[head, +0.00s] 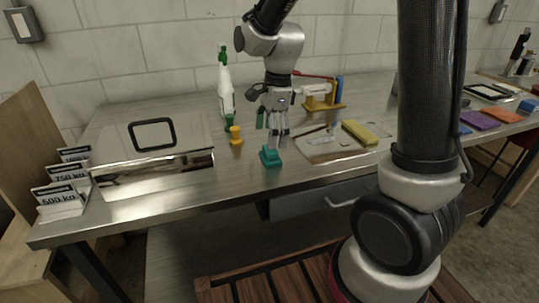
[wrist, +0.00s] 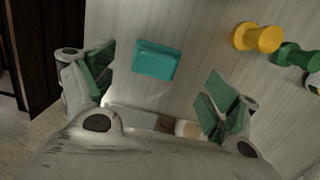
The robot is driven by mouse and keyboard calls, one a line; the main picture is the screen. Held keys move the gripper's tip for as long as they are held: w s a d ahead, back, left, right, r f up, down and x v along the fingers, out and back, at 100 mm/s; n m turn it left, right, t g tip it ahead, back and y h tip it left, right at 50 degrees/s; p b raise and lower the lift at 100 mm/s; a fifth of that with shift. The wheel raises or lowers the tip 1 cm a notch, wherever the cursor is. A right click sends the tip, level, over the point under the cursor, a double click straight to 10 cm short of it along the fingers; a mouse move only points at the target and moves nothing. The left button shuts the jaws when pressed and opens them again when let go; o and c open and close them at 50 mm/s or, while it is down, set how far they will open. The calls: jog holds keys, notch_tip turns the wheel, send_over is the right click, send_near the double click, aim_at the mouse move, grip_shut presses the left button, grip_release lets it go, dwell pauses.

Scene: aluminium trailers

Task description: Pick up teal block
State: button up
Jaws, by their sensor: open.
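The teal block (head: 270,157) stands on the metal table near its front edge in the head view. It has a wide lower part and a narrower top. In the wrist view the teal block (wrist: 156,60) lies ahead of and between the two green-padded fingers, apart from both. My gripper (head: 277,130) is open and empty, pointing down just behind and above the block in the head view. Its fingers are spread wide in the wrist view (wrist: 155,98).
A yellow piece (head: 235,135) and a dark green piece (head: 229,122) stand left of my gripper. A spray bottle (head: 225,85) is behind. A shiny metal box (head: 152,158) stands left. A board (head: 318,154) and a yellow block (head: 359,132) lie right.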

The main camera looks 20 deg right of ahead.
aim_at(270, 151)
jog(key=f, duration=0.6)
jog(key=shift+s, duration=0.2)
jog(key=shift+a, duration=0.1)
jog(key=c, duration=1.1)
